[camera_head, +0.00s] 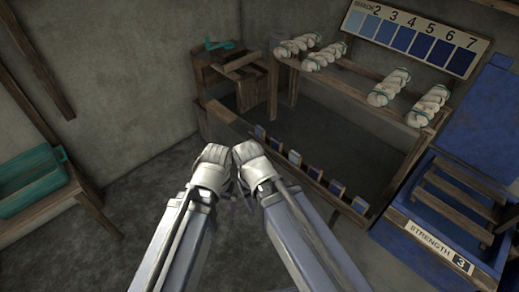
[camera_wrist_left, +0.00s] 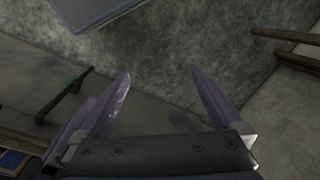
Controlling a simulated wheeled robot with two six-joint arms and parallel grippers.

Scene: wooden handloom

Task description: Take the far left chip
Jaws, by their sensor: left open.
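A row of several small chips in pale to dark blue stands along a wooden rail (camera_head: 325,185) in the head view. The far left chip (camera_head: 259,132) is at the rail's upper left end, beyond my right wrist. My left gripper (camera_head: 212,162) is left of that chip and apart from it. Its two fingers (camera_wrist_left: 161,74) are spread and empty in the left wrist view, over bare floor. My right gripper (camera_head: 250,158) is close beside the left one, just below the far left chip; its fingers are not clear.
A rack (camera_head: 365,95) with white yarn skeins stands behind the chips. A numbered blue shade chart (camera_head: 415,38) hangs on the wall. A blue box (camera_head: 440,225) labelled strength is at right. A teal tray (camera_head: 30,185) rests on a bench at left. The floor at left is clear.

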